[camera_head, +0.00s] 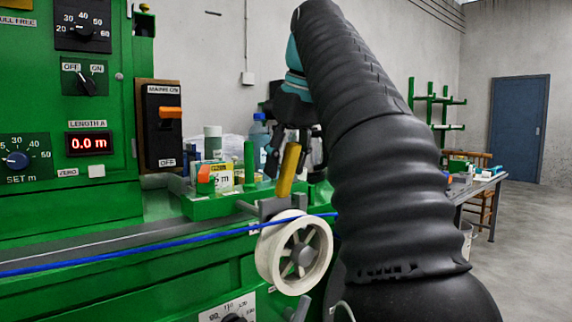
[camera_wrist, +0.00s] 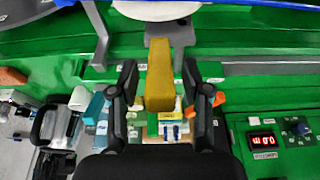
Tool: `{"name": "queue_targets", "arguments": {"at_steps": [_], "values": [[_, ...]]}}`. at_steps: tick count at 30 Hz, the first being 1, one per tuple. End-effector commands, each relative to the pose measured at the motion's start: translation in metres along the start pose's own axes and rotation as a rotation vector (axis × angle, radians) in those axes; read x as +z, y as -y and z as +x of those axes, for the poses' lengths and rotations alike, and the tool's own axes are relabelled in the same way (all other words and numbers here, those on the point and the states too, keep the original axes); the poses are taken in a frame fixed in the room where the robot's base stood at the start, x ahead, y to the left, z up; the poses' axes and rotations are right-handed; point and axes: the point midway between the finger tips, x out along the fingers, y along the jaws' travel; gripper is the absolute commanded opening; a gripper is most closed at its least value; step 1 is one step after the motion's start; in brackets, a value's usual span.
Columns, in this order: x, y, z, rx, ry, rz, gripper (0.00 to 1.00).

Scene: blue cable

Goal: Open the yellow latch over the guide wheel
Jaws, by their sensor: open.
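The yellow latch (camera_head: 289,169) stands up, leaning slightly, on a grey bracket above the white guide wheel (camera_head: 269,251). The blue cable (camera_head: 150,244) runs across the green machine and over the top of the wheel. My gripper (camera_wrist: 159,82) is open, with one dark finger on each side of the yellow latch (camera_wrist: 160,70) in the wrist view. I cannot tell whether either finger touches it. In the head view my gripper is dark and partly hidden by my arm, just above the latch. The wheel's rim (camera_wrist: 155,10) shows at the top of the wrist view.
A green post (camera_head: 249,162) stands just left of the latch. A tray (camera_head: 215,205) with bottles and small items lies behind. The green control panel (camera_head: 65,130), its display reading 0.0 m, fills the left. A table (camera_head: 478,186) stands at the right.

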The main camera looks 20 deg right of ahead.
Motion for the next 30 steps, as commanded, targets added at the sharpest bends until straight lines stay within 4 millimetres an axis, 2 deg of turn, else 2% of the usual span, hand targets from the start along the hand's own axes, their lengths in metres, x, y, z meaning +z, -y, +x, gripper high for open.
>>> {"name": "queue_targets", "arguments": {"at_steps": [3, 11, 24, 30], "values": [[-0.001, 0.000, -0.006, 0.001, -0.002, 0.000, 0.48], [0.026, 0.001, -0.016, 0.001, -0.001, 0.001, 0.48], [0.097, 0.000, -0.041, 0.002, 0.000, 0.003, 0.48], [0.111, 0.000, -0.046, 0.000, 0.000, 0.001, 0.48]]}}
